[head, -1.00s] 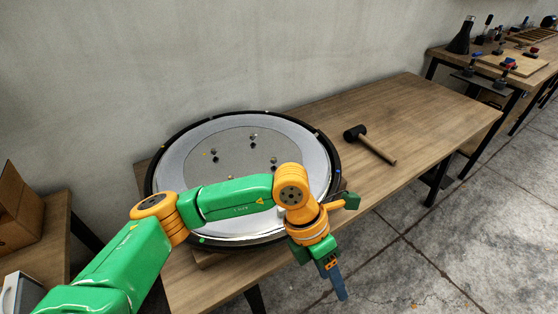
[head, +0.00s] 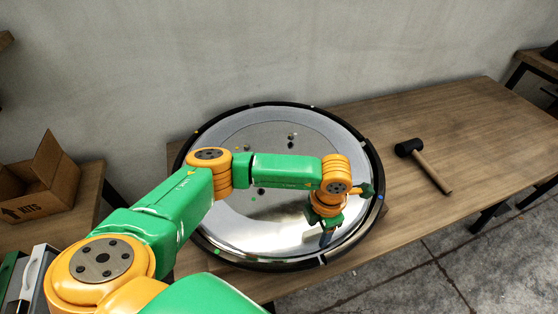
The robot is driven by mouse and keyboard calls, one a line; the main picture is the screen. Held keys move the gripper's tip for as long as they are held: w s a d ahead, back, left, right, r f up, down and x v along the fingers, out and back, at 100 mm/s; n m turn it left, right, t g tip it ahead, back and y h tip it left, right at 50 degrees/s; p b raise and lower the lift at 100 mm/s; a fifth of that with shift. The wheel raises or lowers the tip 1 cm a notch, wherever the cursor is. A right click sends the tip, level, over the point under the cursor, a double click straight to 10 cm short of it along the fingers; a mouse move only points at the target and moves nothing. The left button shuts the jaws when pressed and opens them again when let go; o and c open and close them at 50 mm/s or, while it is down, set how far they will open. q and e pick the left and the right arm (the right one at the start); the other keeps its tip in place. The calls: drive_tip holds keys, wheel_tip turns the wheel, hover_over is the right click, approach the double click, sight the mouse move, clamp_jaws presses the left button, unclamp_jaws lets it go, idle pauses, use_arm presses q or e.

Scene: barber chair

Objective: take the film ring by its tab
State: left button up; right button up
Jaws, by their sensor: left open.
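A large round disc with a black rim (head: 375,160) lies on the wooden table. Inside the rim is a pale, glossy ring (head: 255,236), which looks like the film ring, around a greyer middle. Small marks show along the rim, among them a pale one at the near edge (head: 323,260); I cannot tell which is the tab. My left gripper (head: 326,240) is open and points down over the near right part of the ring, close to the rim. Its fingers are small here, and I cannot tell whether they touch the ring. My left arm hides part of the disc. My right gripper is not in view.
A black-headed mallet (head: 431,171) lies on the table (head: 450,120) right of the disc, with bare wood around it. An open cardboard box (head: 45,185) stands on another table at the left. A wall rises behind.

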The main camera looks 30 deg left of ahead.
use_arm(q)
drive_tip(key=shift+w+a+f, duration=0.1)
drive_tip(key=shift+f, duration=0.4)
drive_tip(key=shift+w+f, duration=0.2)
drive_tip(key=shift+w, duration=0.1)
drive_tip(key=shift+s+r, duration=0.1)
drive_tip(key=shift+s, duration=0.05)
clamp_jaws()
